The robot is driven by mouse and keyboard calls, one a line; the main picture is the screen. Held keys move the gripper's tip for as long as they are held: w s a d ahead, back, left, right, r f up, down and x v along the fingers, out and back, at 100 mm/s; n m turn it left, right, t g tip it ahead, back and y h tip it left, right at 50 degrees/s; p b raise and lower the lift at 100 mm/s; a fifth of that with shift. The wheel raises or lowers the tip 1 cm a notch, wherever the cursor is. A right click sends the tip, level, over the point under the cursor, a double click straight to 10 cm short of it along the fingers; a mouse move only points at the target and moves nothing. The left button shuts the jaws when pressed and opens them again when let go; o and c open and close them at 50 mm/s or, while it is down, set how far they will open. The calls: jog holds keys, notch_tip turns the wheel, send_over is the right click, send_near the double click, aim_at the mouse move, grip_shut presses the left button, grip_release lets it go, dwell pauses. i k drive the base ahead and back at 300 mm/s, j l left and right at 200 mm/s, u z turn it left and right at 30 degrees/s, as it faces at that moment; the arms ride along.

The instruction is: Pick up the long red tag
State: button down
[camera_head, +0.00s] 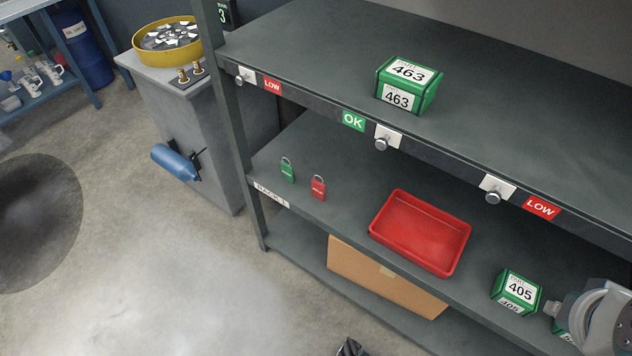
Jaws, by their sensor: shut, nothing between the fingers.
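A red tag (318,188) with a grey loop at its top, shaped like a padlock, stands on the middle shelf near its front left edge. It is the only loose red tag I see. A similar green tag (287,172) stands to its left, a small gap away. Only the dark tip of my gripper (350,347) shows at the bottom edge, in front of and below the shelves. It is shut and empty, well apart from the red tag. The rest of it is out of the picture.
A red tray (420,232) and a green 405 box (516,291) sit right of the tags. The upper shelf (300,55) overhangs behind them, carrying a green 463 box (408,86). A cardboard box (385,277) stands below. A left post (232,130) bounds the rack.

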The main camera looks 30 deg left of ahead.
aim_at(318, 188)
jog(key=k+u, duration=0.2)
jog(key=u, duration=1.25)
jog(key=i+j+u, duration=0.25)
jog(key=i, duration=0.4)
jog(key=j, duration=0.1)
